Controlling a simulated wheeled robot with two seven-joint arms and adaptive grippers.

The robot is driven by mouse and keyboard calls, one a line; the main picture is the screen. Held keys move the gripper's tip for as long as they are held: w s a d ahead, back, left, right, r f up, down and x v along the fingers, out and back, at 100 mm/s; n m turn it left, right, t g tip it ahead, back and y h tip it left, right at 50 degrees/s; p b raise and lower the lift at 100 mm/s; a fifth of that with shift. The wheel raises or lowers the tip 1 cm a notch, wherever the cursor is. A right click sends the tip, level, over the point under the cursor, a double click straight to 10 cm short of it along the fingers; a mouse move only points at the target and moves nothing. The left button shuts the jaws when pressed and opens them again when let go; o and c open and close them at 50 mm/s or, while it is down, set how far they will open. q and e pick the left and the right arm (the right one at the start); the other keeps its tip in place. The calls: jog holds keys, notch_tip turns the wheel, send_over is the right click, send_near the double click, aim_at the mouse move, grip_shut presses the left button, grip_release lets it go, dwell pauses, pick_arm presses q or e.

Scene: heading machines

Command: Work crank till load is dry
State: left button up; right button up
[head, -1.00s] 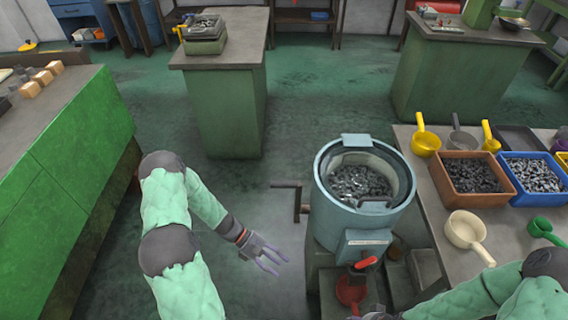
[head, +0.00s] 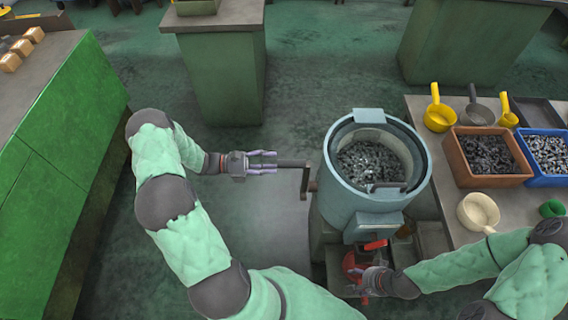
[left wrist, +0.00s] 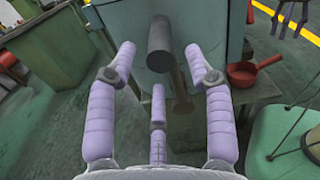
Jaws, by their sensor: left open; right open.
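The blue-grey drum machine (head: 355,205) holds a load of grey metal pieces (head: 370,165) in its open top. I cannot tell whether the load is wet. Its crank (head: 305,183) sticks out on the left, with a dark handle (head: 291,163) pointing left. My left gripper (head: 268,162) is open at the handle's end. In the left wrist view, the handle (left wrist: 160,35) lies ahead between the spread fingers, with no clear contact. My right gripper (head: 366,279) is open below the red lever (head: 375,245), beside the red pan (head: 350,261); its fingers are partly hard to make out.
The right bench (head: 430,175) carries an orange bin (head: 487,179), a blue bin (head: 538,175), yellow scoops (head: 438,117) and a cream scoop (head: 478,211). A green cabinet (head: 60,140) stands at left.

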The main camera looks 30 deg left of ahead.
aim_at(284, 164)
pick_arm(q)
jog(key=shift+b+x, duration=0.35)
jog(key=shift+x, duration=2.2)
grip_shut()
